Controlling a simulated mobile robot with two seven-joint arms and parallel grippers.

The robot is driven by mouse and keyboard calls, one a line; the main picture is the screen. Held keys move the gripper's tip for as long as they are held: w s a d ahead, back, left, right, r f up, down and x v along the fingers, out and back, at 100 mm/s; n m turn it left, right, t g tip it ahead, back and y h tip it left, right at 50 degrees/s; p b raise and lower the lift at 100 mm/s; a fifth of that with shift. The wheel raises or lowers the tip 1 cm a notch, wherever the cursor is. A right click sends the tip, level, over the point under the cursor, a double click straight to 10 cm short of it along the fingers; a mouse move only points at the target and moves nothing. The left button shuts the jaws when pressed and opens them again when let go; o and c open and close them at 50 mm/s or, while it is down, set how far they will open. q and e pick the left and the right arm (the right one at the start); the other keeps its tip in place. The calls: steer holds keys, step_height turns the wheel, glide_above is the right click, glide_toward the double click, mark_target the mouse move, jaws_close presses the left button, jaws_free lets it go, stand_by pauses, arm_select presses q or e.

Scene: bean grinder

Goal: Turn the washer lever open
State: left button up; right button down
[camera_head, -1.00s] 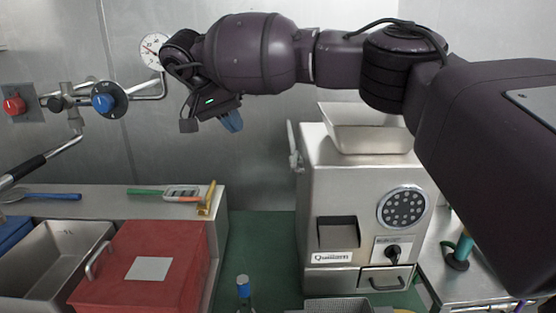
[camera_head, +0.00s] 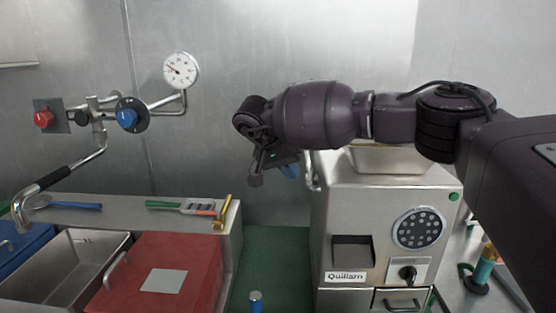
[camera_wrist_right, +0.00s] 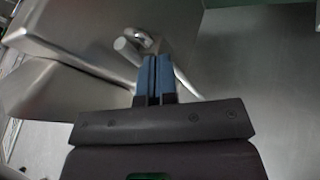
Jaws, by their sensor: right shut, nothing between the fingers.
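A pale metal lever (camera_head: 312,172) is on the left side of the steel grinder (camera_head: 338,215); it also shows in the right wrist view (camera_wrist_right: 128,50) with a round pivot. A wall tap with a red knob (camera_head: 43,119), a blue knob (camera_head: 127,117) and a black-gripped spout (camera_head: 53,178) is at the left. I cannot tell for certain which is the washer lever. In the right wrist view the fingers (camera_wrist_right: 153,72) are together and empty, close beside the lever; contact is unclear. My left gripper is not in view.
A pressure gauge (camera_head: 181,70) is on the wall. A red lidded box (camera_head: 195,255), a steel bin (camera_head: 68,268) and a counter (camera_head: 120,208) with several tools are at the left. A blue-capped bottle (camera_head: 256,300) is low in the middle.

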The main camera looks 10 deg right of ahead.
mark_target(310, 177)
steer(key=shift+s+d+f, duration=0.15)
steer(key=shift+s+d, duration=0.25)
steer(key=shift+d, duration=0.3)
steer(key=shift+s+d+f+n+t+p, duration=0.1)
steer(key=shift+s+d+n+t+p, duration=0.25)
steer(key=shift+n+p, duration=0.25)
steer(key=shift+s+d+f+n+t+p, duration=0.1)
steer(key=shift+d+n+t+p, duration=0.15)
steer(key=shift+d+n+p, duration=0.25)
